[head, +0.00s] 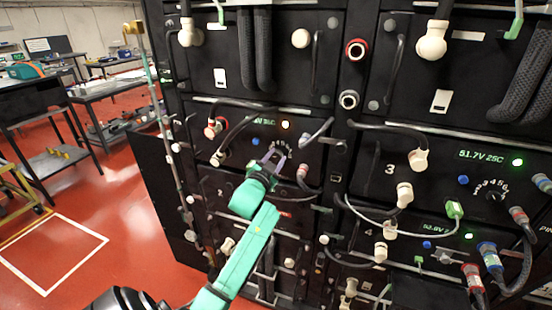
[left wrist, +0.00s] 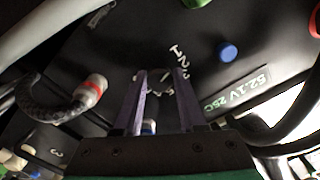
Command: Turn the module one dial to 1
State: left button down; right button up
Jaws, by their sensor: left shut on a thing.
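The module one panel (head: 235,122) is at the upper left of the rack in the head view. The numbers 1, 2 and 3 (left wrist: 178,60) show beside the dial. The dial's pointer and other numbers are mostly hidden by the fingers. My right gripper is not in view.
A blue button (left wrist: 228,50) and a 52.1V 25C display (left wrist: 250,90) lie right of the fingers. A cable with a red-banded plug (left wrist: 92,88) is close on the left. Module three's panel (head: 450,165) is to the right. Red floor is open at left.

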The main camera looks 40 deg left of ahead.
pick_arm(q)
jog(key=c, duration=0.5)
grip_release()
jog(key=b+v, duration=0.3)
jog(key=v, duration=1.1)
jog(key=shift+s, duration=0.25)
jog(key=shift+d, duration=0.15)
